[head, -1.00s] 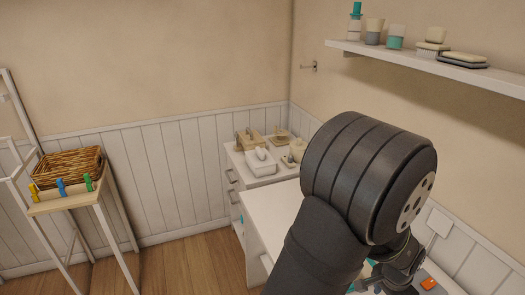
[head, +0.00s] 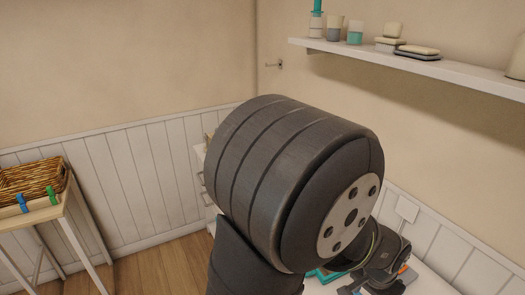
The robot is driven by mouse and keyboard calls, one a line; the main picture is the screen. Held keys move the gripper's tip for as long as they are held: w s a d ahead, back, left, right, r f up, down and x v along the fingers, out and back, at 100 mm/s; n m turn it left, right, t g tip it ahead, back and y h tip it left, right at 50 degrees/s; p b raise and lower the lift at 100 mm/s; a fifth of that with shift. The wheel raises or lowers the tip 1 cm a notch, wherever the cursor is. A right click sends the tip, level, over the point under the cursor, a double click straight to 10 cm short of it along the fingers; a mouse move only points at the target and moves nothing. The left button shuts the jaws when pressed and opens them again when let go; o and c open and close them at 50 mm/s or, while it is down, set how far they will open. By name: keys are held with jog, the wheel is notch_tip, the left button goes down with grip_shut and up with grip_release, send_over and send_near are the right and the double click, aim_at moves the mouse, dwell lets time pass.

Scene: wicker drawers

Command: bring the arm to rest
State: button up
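My arm fills the middle of the head view, with a large dark rounded joint in front. My gripper (head: 352,290) is at most partly visible at the bottom edge, below and right of that joint. Its fingers are cut off or hidden, so I cannot tell whether it is open or shut, or whether it holds anything. A teal item (head: 325,274) lies on the white surface beside it, partly covered by my arm.
A white drawer unit (head: 203,178) stands mostly hidden behind my arm. A wall shelf (head: 440,68) with cups and soap dishes is at upper right. A wicker basket (head: 32,180) sits on a wooden stand (head: 35,217) at left. Open floor (head: 160,268) lies between.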

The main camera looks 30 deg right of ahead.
jog(key=w+a+f+n, duration=0.2)
jog(key=w+a, duration=0.3)
jog(key=w, duration=0.3)
jog(key=w+a+f+n, duration=0.2)
jog(key=w+a+n, duration=0.2)
jog(key=w, duration=0.5)
jog(key=w+a+f+n+t, duration=0.1)
jog(key=w+a+f+n, duration=0.1)
jog(key=w+a, duration=0.3)
jog(key=shift+w+a+f+n+y, duration=0.1)
jog(key=shift+w+a+n+y, duration=0.05)
jog(key=shift+w, duration=0.5)
jog(key=shift+w+a+f+n+y, duration=0.1)
jog(key=shift+w+n, duration=0.1)
jog(key=shift+w, duration=0.45)
jog(key=shift+w+a+f+n+y, duration=0.1)
jog(key=shift+w+a+n+y, duration=0.05)
jog(key=shift+w, duration=0.5)
jog(key=o, duration=0.8)
jog(key=shift+o, duration=0.2)
jog(key=s+d+r+n+g+y, duration=0.15)
jog(key=d+r+n, duration=0.35)
jog(key=d, duration=0.6)
jog(key=s+d+r+n+h, duration=0.1)
jog(key=s+d+r+n, duration=0.15)
jog(key=d+r, duration=0.65)
notch_tip(320, 180, down, 11)
jog(key=d, duration=0.1)
jog(key=shift+r+y, duration=0.15)
jog(key=shift+y, duration=0.1)
